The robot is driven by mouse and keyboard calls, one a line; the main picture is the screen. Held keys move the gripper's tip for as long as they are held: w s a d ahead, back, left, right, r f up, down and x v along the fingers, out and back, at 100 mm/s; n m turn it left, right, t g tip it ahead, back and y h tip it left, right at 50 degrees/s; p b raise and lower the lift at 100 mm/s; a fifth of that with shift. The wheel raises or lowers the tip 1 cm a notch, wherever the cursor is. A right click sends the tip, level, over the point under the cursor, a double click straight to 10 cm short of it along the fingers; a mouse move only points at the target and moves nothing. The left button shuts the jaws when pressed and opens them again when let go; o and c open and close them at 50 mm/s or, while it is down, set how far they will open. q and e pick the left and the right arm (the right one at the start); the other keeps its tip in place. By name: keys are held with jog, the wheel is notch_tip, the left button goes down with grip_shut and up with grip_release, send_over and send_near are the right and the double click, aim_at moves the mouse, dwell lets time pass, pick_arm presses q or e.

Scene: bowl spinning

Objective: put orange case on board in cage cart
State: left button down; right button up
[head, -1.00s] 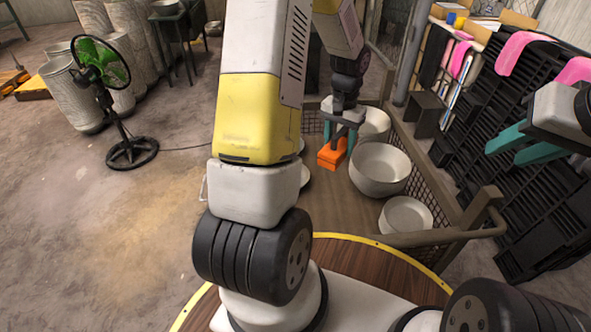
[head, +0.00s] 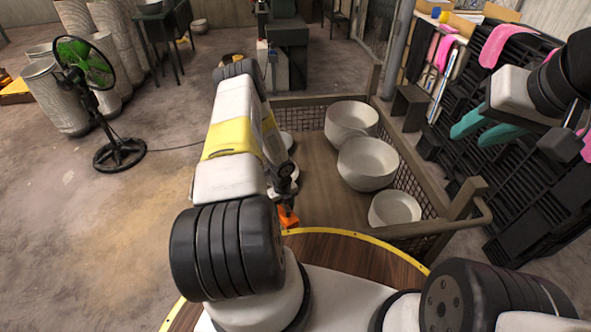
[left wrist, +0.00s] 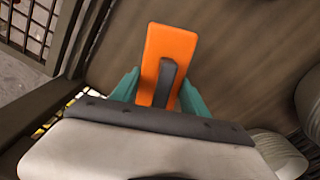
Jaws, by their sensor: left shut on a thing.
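The orange case (head: 288,218) shows in the head view low at the near left of the cage cart (head: 480,200), partly hidden by my left arm. My left gripper (head: 286,192) is shut on it. In the left wrist view the orange case (left wrist: 180,45) sits between the teal fingers of my left gripper (left wrist: 160,82), with a dark handle strip on it. The brown board (head: 318,185) is the cart's floor; I cannot tell whether the case touches it. My right gripper (head: 484,127) is at the right, empty, its teal fingers apart.
Three pale bowls (head: 368,163) stand along the right side of the board. The cart's mesh walls and wooden rails (left wrist: 35,95) edge the space. A green fan (head: 85,65) stands at the left, black pallets (head: 520,190) at the right.

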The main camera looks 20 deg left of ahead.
pick_arm(q)
notch_tip(320, 180, down, 10)
jog(key=shift+r, duration=0.1)
dwell(0.4)
jog(key=shift+s+f, duration=0.1)
jog(key=shift+f, duration=0.1)
jog(key=c, duration=0.6)
grip_release()
